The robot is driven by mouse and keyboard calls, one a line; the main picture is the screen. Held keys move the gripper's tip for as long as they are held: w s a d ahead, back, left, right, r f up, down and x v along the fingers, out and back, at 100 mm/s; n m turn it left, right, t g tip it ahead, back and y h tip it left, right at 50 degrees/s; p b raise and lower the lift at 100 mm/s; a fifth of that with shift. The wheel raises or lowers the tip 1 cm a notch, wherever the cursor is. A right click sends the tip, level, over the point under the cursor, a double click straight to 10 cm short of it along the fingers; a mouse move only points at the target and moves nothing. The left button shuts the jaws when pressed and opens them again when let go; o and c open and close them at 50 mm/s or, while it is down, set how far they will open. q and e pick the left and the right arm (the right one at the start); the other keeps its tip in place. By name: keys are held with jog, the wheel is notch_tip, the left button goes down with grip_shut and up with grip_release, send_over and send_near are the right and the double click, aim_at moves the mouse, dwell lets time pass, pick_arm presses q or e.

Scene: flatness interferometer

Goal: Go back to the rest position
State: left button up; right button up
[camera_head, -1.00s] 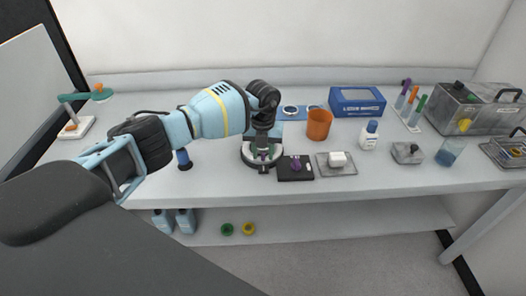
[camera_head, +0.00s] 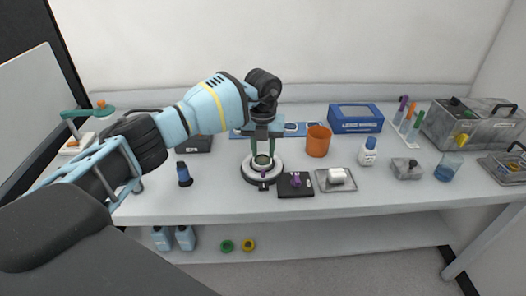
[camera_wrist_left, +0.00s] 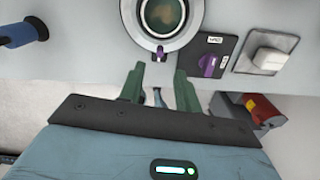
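My left gripper (camera_head: 261,148) hangs above the round grey instrument (camera_head: 248,176) on the bench, with its green fingers pointing down. In the left wrist view its two fingers (camera_wrist_left: 160,85) stand apart with nothing between them. The instrument (camera_wrist_left: 199,40) with its dark round centre lies just beyond the fingertips there, and a purple knob shows on its near side. In the head view the fingers overlap the instrument, so the exact height above it is hard to tell. My right gripper is in neither view.
Right of the instrument are a black pad with a purple knob (camera_head: 296,181), a metal tray (camera_head: 348,184) with a white block, an orange cup (camera_head: 318,141), a white bottle (camera_head: 367,152) and a blue box (camera_head: 356,118).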

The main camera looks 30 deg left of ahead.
pick_arm(q)
jog(key=shift+f, duration=0.1)
